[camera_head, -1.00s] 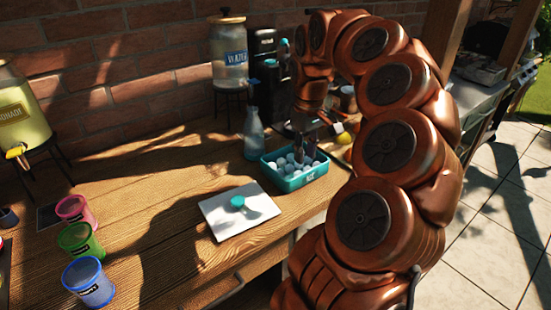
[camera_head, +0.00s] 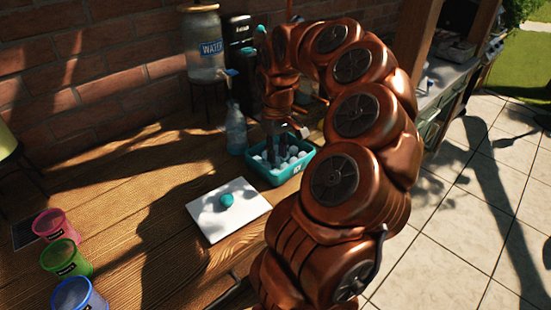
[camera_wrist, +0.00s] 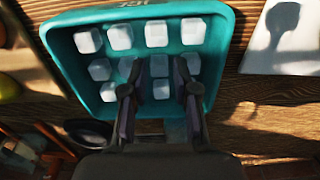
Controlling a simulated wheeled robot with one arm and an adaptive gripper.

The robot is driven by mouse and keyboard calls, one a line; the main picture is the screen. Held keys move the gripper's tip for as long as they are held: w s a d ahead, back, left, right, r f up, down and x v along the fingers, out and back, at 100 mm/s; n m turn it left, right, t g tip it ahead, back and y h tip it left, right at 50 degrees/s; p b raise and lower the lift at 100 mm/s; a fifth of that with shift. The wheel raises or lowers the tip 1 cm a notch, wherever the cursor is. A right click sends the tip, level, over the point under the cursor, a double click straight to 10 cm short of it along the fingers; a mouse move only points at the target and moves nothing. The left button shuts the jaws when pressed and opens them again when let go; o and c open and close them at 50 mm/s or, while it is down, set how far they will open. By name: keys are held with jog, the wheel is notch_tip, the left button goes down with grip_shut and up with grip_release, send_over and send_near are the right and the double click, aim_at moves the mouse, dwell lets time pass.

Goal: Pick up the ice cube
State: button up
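The ice cubes are whitish blocks in a teal container (camera_head: 286,177) on the wooden table. In the wrist view they lie in rows inside the teal container (camera_wrist: 224,30). One ice cube (camera_wrist: 161,88) shows between my fingers, and another (camera_wrist: 156,34) lies beyond the fingertips. My gripper (camera_head: 275,139) points down over the container. In the wrist view my gripper (camera_wrist: 159,66) is open, with a clear gap between its two dark fingers. The fingers reach over the cubes; whether they touch any is not clear.
A white square panel with a teal knob (camera_head: 246,211) lies left of the container. A bottle (camera_head: 235,132) stands close behind it. A water dispenser (camera_head: 204,52) is against the brick wall. Pink (camera_head: 52,225), green (camera_head: 66,259) and blue (camera_head: 78,295) cups stand at front left.

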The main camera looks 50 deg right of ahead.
notch_tip(320, 180, down, 2)
jog(key=shift+f, duration=0.1)
jog(key=c, duration=0.4)
jog(key=shift+r+b, duration=0.45)
jog(key=shift+r, duration=1.3)
jog(key=shift+s+a+r, duration=0.1)
jog(key=shift+s+r, duration=0.05)
jog(key=s+a+b, duration=0.1)
jog(key=s+a, duration=0.2)
jog(key=a, duration=0.1)
jog(key=s+a+r+b, duration=0.1)
jog(key=s+a, duration=0.2)
jog(key=a, duration=0.1)
jog(key=s+a+b, duration=0.2)
jog(key=s+a, duration=0.1)
jog(key=a, duration=0.1)
jog(key=shift+s+a+r, duration=0.2)
jog(key=shift+s+r, duration=0.05)
jog(key=shift+s, duration=0.1)
